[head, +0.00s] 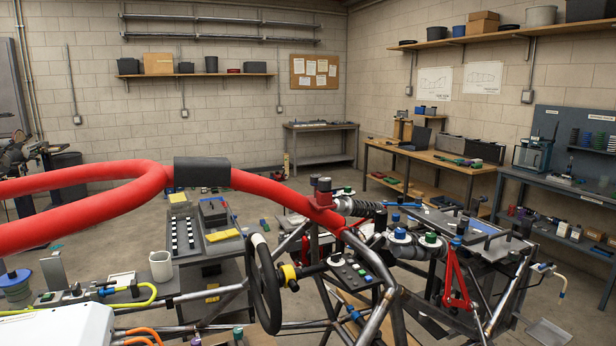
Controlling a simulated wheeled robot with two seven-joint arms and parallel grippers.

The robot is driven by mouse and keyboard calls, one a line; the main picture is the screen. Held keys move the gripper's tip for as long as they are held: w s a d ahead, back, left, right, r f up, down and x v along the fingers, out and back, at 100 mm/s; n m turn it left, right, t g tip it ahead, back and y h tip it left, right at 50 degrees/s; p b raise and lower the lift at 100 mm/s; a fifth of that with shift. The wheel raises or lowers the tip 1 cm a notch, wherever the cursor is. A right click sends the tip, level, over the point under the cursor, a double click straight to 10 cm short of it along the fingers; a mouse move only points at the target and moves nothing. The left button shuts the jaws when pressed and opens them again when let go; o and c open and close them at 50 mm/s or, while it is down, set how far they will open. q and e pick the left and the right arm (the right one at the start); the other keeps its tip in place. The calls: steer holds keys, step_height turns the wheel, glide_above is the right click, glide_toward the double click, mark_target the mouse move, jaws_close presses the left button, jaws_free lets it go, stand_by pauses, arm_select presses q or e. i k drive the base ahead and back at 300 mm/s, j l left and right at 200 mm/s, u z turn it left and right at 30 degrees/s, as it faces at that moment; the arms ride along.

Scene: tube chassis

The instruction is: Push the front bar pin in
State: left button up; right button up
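A thick red tube (90,178) loops in from the left and curves down onto the chassis, with a black sleeve (202,172) around it. At its right stands a red bracket (322,193) with a dark cap on top, beside a black coil shock (355,207). I cannot tell which small part is the front bar pin, or how deep it sits. The dark tube chassis (390,300) carries a black steering wheel (264,284) and several green, blue and white capped fittings. Neither of my grippers is in view.
A bench (163,306) with a cup and trays stands left of the chassis. A white housing with orange cables (60,328) fills the lower left corner. Workbenches (440,165) line the right wall. Open floor (260,190) lies behind the chassis.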

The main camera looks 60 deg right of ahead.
mark_target(314, 177)
steer(key=z, duration=1.85)
